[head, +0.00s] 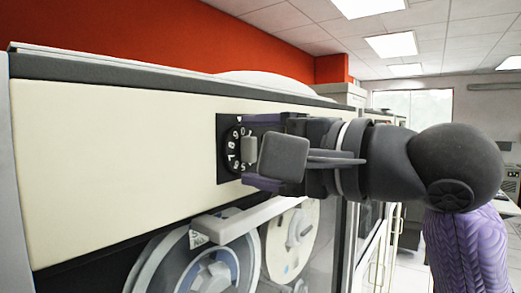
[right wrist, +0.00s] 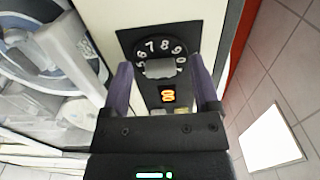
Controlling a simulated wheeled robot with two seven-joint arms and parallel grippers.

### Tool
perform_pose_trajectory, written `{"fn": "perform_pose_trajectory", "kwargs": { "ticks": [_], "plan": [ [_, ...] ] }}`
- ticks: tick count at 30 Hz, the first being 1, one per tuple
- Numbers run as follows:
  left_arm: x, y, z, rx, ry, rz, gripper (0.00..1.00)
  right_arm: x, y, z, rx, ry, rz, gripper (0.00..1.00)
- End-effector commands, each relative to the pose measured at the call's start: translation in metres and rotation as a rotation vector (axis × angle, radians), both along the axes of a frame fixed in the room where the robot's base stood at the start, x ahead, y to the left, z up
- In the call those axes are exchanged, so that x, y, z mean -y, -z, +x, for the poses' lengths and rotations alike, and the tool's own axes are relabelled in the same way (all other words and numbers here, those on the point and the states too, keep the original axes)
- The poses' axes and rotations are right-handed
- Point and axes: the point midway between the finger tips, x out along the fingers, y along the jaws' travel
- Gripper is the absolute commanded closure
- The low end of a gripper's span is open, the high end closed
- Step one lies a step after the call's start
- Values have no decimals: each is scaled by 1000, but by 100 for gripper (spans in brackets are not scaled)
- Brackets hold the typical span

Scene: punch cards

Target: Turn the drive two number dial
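The number dial (head: 233,149) is a black disc with white digits on a black plate, set in the cream front panel of a tape drive. In the right wrist view the dial (right wrist: 160,50) shows digits around a grey knob (right wrist: 160,68). An orange lit figure (right wrist: 168,96) glows below the knob. My right gripper (head: 247,150) is open at the dial. In the right wrist view its purple fingers (right wrist: 160,66) stand on either side of the knob, with gaps showing. Part of the dial is hidden by the gripper in the head view. My left gripper is not in view.
Tape reels (head: 200,268) sit behind glass below the panel, with a pale bar (head: 240,218) sticking out above them. More cabinets (head: 385,235) stand in a row to the right.

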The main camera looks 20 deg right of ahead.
Motion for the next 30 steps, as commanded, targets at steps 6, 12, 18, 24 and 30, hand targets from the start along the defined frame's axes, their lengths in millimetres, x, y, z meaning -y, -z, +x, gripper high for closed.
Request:
{"fn": "perform_pose_trajectory", "kwargs": {
  "ticks": [6,12,18,24,30],
  "plan": [
    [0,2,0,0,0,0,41,3,1,-3,1,0,0,22],
    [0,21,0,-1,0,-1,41,31,4,-39,5,4,0,22],
    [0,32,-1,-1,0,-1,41,56,2,-71,2,3,0,22],
    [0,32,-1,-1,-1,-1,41,61,0,-79,-1,-1,-1,22],
    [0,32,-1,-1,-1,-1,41,61,0,-78,0,0,0,22]
  ]
}}
